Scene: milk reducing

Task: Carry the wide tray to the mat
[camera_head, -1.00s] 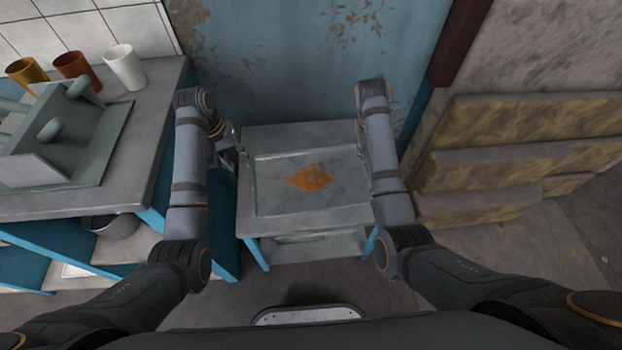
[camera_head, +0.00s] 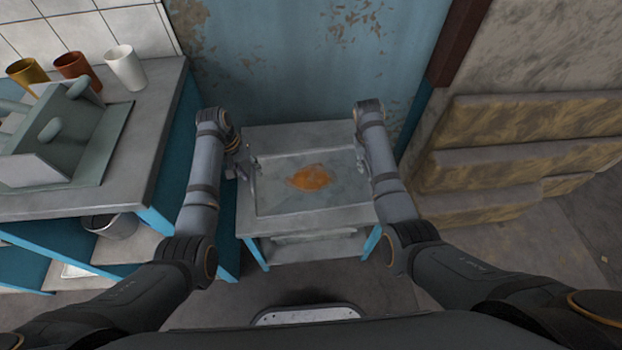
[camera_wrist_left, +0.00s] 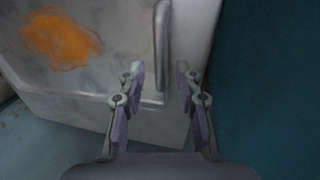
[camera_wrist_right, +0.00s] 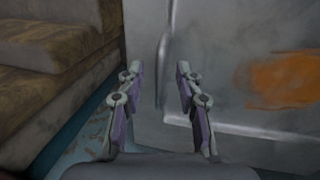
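The wide tray (camera_head: 340,201) is a shallow grey tray with raised rims and an orange rust-like patch in its middle. It lies on a small low table. My left gripper (camera_head: 250,174) is at the tray's left rim; in the left wrist view the open fingers (camera_wrist_left: 160,75) are on either side of the rim line. My right gripper is at the right rim, mostly hidden by its arm in the head view; in the right wrist view its open fingers (camera_wrist_right: 158,75) also straddle the rim. Contact cannot be told.
A grey counter (camera_head: 158,150) at left holds a grey-green rack (camera_head: 40,160) on a flat sheet (camera_head: 112,140) and several cups (camera_head: 125,68). A metal pot (camera_head: 118,226) sits below. The blue wall (camera_head: 290,60) is behind the table, stone steps (camera_head: 480,170) at right.

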